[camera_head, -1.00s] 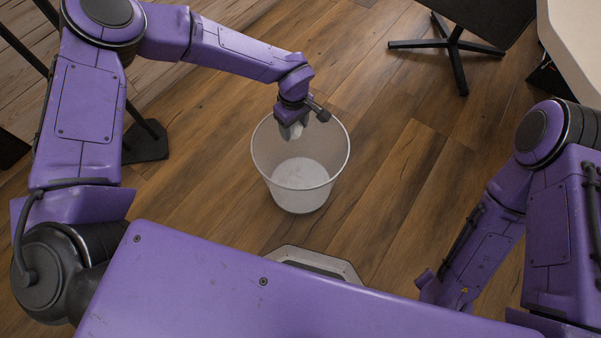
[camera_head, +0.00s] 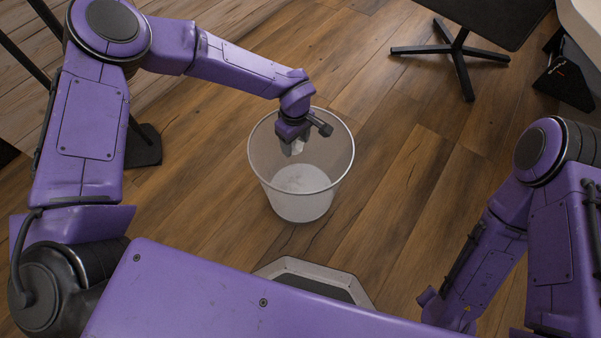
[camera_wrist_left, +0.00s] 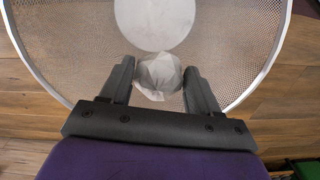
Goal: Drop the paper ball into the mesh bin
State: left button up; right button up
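The mesh bin (camera_head: 302,205) stands upright on the wooden floor, a pale round bin with a see-through mesh wall and a light bottom. My left gripper (camera_head: 293,148) is over the bin's opening, towards its far left side. It is shut on the white crumpled paper ball (camera_wrist_left: 159,76), which sits between the two dark fingers in the left wrist view. The bin's rim (camera_wrist_left: 268,62) and bottom lie beyond the ball there. In the head view the ball (camera_head: 297,146) is partly hidden by the gripper. My right arm is at the right; its gripper's fingers cannot be made out.
A dark desk or chair with a star-shaped black foot (camera_head: 460,55) stands at the back right. A pale table edge (camera_head: 580,20) is at the top right corner. A black stand foot (camera_head: 143,147) is at the left. The floor around the bin is clear.

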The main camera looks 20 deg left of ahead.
pick_arm(q)
jog(key=o, duration=0.4)
notch_tip(320, 180, up, 10)
jog(key=p, duration=0.4)
jog(key=shift+f, duration=0.15)
jog(key=shift+r, duration=0.45)
